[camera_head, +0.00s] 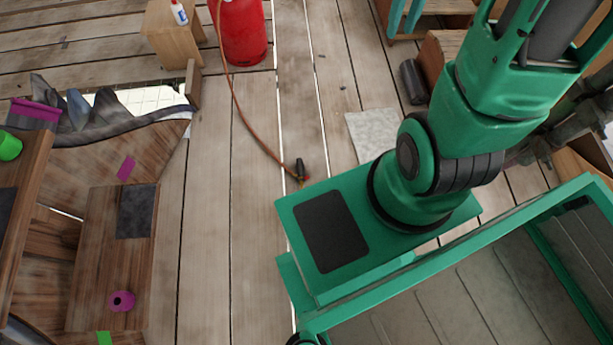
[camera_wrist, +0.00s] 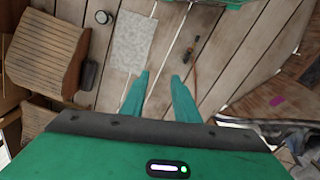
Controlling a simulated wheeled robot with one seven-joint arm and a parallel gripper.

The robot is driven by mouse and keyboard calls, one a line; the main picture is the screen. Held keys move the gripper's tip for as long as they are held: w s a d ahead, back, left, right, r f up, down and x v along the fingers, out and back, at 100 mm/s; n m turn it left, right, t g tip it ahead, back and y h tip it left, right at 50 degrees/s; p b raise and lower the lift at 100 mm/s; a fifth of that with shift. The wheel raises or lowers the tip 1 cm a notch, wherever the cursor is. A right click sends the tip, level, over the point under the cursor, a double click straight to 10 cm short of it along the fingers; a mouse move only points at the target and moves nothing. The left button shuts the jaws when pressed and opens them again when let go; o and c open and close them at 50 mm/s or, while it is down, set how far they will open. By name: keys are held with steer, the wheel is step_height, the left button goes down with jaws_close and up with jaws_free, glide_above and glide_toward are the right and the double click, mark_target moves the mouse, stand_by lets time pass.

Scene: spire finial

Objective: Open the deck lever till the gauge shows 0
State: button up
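I cannot make out a deck lever or a gauge in either view. My gripper (camera_wrist: 160,75) is open and empty in the wrist view, its two teal fingers apart above the plank deck (camera_wrist: 205,50). In the head view, what look like its fingertips (camera_head: 401,34) show at the top, right of the red cylinder (camera_head: 243,32). A brown hose (camera_head: 238,100) runs from the cylinder to a torch with a black handle (camera_head: 300,170) on the deck. The torch and hose also show, small, right of the fingers in the wrist view (camera_wrist: 189,50).
A wooden box (camera_head: 172,35) holds a white bottle (camera_head: 179,12). A grey mat (camera_head: 372,130) and dark cylinder (camera_head: 413,80) lie on the deck. At left, a wooden bench (camera_head: 95,270) carries a purple ring-like object (camera_head: 122,301). The middle planks are mostly clear.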

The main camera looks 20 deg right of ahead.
steer(key=w+f+n, duration=0.5)
steer(key=w+f, duration=0.8)
steer(key=f, duration=0.4)
steer(key=n+t+y, duration=0.1)
steer(key=n+y, duration=0.3)
steer(key=n, duration=0.6)
glide_toward(306, 178)
steer(key=x, duration=0.7)
steer(key=shift+w+d+f, duration=0.2)
steer(key=shift+w+f, duration=0.1)
steer(key=shift+f, duration=0.1)
steer(key=shift+c, duration=0.3)
